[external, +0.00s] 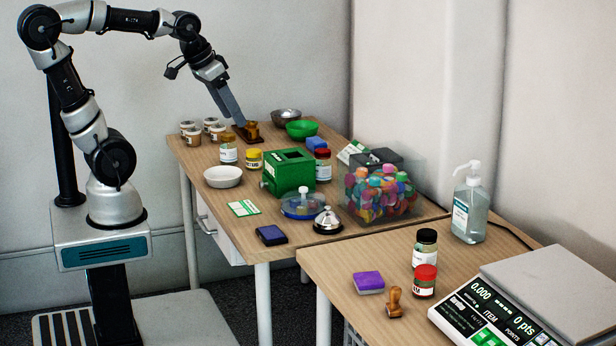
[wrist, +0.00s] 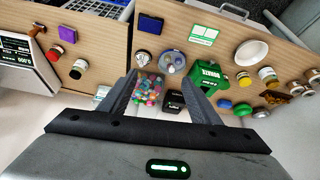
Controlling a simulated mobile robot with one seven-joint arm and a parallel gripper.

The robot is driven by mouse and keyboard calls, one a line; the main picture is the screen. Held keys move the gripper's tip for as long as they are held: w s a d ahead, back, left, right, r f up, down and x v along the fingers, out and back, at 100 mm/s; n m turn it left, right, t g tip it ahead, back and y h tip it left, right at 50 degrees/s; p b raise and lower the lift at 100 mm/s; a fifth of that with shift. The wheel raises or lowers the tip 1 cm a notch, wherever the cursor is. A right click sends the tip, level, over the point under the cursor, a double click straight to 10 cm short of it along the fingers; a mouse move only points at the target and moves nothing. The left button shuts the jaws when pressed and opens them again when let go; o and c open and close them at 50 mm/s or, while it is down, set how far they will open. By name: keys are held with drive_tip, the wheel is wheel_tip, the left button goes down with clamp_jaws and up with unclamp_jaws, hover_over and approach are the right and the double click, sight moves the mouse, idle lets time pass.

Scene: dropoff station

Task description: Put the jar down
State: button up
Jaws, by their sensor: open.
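My gripper (external: 238,122) is over the far end of the back table. In the wrist view my gripper (wrist: 160,80) has its fingers apart with nothing held between them. Several jars stand upright on the tables: a white-labelled jar (external: 228,154), a yellow-lidded jar (external: 253,160) and a dark red-lidded jar (external: 322,165) on the back table, and a black-lidded jar (external: 426,248) and a red-lidded jar (external: 424,281) on the front table. Which jar the task means cannot be told.
A scale (external: 500,310), purple block (external: 368,282), wooden stamp (external: 394,303) and sanitizer bottle (external: 470,210) stand on the front table. Its left part is bare.

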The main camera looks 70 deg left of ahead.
drive_tip(key=s+d+f+m, duration=0.1)
drive_tip(key=s+d, duration=0.2)
drive_tip(key=s, duration=0.3)
drive_tip(key=shift+d+f, duration=0.35)
drive_tip(key=shift+o, duration=0.5)
drive_tip(key=shift+r, duration=0.1)
